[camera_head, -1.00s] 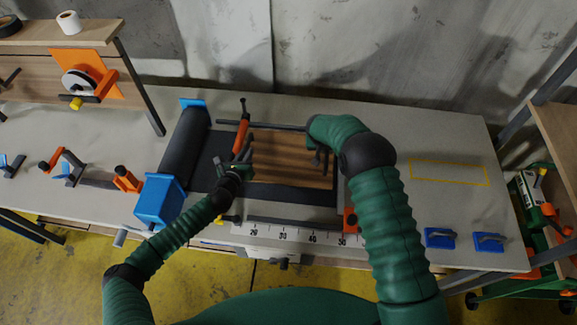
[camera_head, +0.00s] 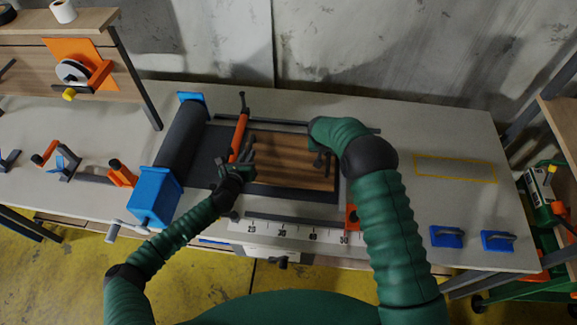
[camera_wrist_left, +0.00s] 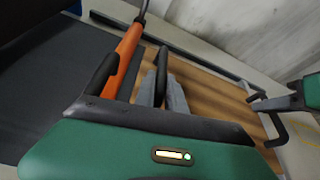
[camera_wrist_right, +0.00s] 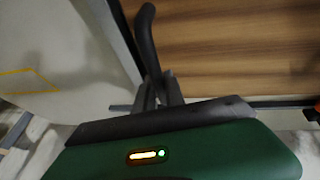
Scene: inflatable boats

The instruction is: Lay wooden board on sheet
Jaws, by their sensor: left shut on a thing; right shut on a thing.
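The wooden board (camera_head: 288,162), brown with dark grain stripes, lies flat over the dark sheet (camera_head: 209,145) in the middle of the bench. It also shows in the left wrist view (camera_wrist_left: 205,92) and the right wrist view (camera_wrist_right: 230,45). The sheet runs left to a dark roll (camera_head: 182,140) with blue ends. Whether the board touches the sheet everywhere is hidden.
An orange-handled tool (camera_head: 238,137) lies close to the board's left edge. A ruler (camera_head: 290,234) runs along the bench front. Blue-based handles (camera_head: 446,237) sit at front right. A yellow-outlined area (camera_head: 455,168) at right is empty.

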